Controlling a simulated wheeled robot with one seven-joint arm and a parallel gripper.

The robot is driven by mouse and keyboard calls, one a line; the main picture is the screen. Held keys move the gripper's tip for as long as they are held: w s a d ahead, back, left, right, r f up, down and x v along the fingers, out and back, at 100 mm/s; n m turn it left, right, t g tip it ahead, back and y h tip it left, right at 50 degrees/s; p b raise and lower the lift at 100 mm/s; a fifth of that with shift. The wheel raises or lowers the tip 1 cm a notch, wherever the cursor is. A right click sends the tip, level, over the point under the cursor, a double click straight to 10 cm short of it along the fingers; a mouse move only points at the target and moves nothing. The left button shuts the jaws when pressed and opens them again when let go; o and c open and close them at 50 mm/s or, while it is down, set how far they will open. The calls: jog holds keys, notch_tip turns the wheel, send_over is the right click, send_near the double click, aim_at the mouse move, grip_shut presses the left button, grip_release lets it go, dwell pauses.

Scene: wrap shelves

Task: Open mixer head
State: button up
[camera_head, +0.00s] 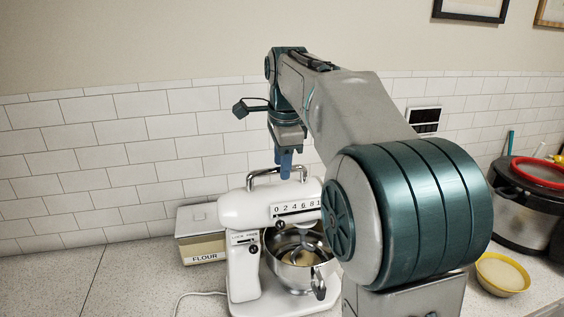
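The white stand mixer (243,260) stands on the counter. Its head (240,208) lies level over a metal bowl (292,275), with a numbered dial strip on its side. A chrome handle (252,178) arches over the top of the head. My gripper (285,176) points down at the handle, its blue fingertips overlapping the handle's top bar in this view. I cannot tell whether the fingers touch the handle or how far apart they are. My arm hides the right end of the mixer head.
A flour box (202,247) stands behind and left of the mixer. A yellow bowl (502,273) and a large pot (525,215) with a red-rimmed item on it are at the right. The left counter is clear. A tiled wall (110,160) rises behind.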

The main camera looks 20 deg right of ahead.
jog(key=shift+f, duration=0.2)
jog(key=shift+c, duration=0.4)
grip_shut()
jog(key=shift+r, duration=0.1)
